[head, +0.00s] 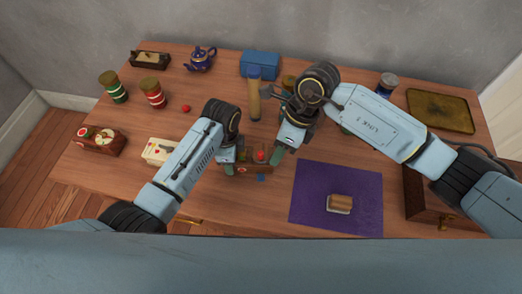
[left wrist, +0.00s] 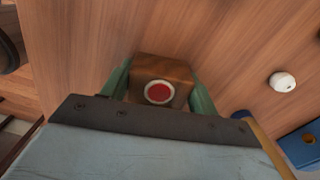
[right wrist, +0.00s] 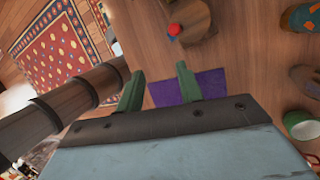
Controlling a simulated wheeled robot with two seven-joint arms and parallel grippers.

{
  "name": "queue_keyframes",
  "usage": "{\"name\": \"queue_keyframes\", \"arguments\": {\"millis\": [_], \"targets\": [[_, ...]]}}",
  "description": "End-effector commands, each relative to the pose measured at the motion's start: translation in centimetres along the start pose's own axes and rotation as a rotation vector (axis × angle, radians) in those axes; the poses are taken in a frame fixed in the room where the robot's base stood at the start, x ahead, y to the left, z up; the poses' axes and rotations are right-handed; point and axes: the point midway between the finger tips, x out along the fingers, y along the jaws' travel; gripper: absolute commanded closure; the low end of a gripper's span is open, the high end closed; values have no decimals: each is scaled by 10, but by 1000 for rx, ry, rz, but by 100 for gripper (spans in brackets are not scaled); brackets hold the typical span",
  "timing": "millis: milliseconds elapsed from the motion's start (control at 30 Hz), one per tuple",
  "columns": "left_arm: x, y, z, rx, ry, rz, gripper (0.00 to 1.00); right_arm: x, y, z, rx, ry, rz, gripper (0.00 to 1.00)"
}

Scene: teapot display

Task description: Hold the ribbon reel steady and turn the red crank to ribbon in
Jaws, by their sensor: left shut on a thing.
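The ribbon reel is a small wooden block (head: 246,168) near the table's front middle, partly hidden by my arms in the head view. Its red crank knob (head: 261,155) shows on top, and a small blue piece (head: 261,178) lies at its front. My left gripper (head: 230,162) is shut on the block from the left; in the left wrist view the block (left wrist: 165,70) sits between the green fingers, with a white-ringed red disc on its face. My right gripper (head: 281,156) is open and empty, just right of the knob. The right wrist view shows the knob (right wrist: 174,29) beyond the fingertips.
A purple cloth (head: 310,205) with a small wooden-topped item (head: 340,203) lies to the right. Striped tins (head: 153,93), a red ball (head: 186,108) and a white box (head: 158,150) stand left.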

Motion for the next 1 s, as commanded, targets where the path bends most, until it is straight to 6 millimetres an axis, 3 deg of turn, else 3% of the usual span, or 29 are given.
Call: {"name": "queue_keyframes", "arguments": {"millis": [400, 700, 867, 1000], "targets": [[-1, 0, 0, 0, 1, -1, 74, -24, -36, -9, -478, -306, 115, 63], [-1, 0, 0, 0, 1, -1, 74, -38, -51, -10, -639, -440, 78, 63], [-1, 0, 0, 0, 1, -1, 74, -28, -49, -6, -653, -450, 76, 63], [-1, 0, 0, 0, 1, -1, 74, -6, -43, 4, -651, -450, 78, 63]]}}
